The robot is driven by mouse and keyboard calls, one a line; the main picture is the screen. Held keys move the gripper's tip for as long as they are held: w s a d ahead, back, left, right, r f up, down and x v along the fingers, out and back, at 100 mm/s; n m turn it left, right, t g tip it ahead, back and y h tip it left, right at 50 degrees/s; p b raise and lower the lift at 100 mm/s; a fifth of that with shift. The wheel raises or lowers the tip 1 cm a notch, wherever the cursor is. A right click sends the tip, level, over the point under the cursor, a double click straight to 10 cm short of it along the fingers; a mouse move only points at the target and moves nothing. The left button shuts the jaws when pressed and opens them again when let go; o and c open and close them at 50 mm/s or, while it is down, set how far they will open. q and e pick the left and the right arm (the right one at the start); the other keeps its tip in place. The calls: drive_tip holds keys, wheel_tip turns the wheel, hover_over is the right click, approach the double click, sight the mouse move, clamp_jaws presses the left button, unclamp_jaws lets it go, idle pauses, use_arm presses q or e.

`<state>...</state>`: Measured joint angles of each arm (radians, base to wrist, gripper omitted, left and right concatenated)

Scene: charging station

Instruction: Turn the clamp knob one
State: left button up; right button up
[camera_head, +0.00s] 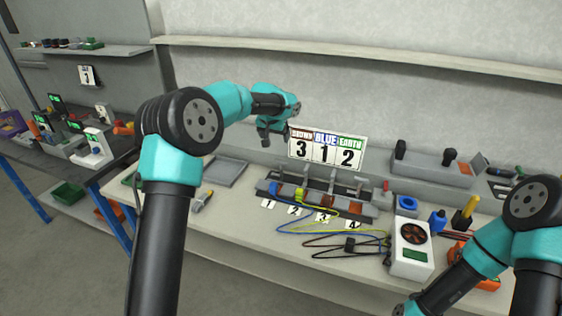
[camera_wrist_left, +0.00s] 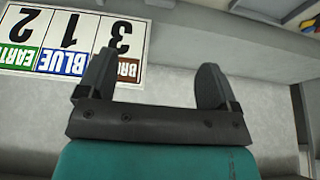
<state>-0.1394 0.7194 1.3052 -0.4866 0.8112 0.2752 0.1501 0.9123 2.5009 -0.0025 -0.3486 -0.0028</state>
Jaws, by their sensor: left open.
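My left gripper (camera_head: 270,138) hangs in the air in front of the back wall, left of the number card and above the clamp block. In the left wrist view its two fingers (camera_wrist_left: 157,82) are spread, with nothing between them. The grey clamp block (camera_head: 345,206) sits on the bench below, with several upright clamp parts and paper labels 1 to 4 (camera_head: 268,203) along its front. Position one is at its left end, with blue wire beside it. Its knob is too small to make out clearly. My right gripper is outside the frame.
The card (camera_head: 327,150) reads brown 3, blue 1, earth 2; it also shows in the left wrist view (camera_wrist_left: 62,48). Blue, yellow-green and dark wires (camera_head: 335,247) lie before the block. A white fan box (camera_head: 411,252) stands right. A grey tray (camera_head: 225,172) lies left.

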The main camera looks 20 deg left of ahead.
sight(281, 162)
use_arm(q)
drive_tip(key=x, duration=1.7)
drive_tip(key=shift+f, duration=0.15)
drive_tip(key=c, duration=0.9)
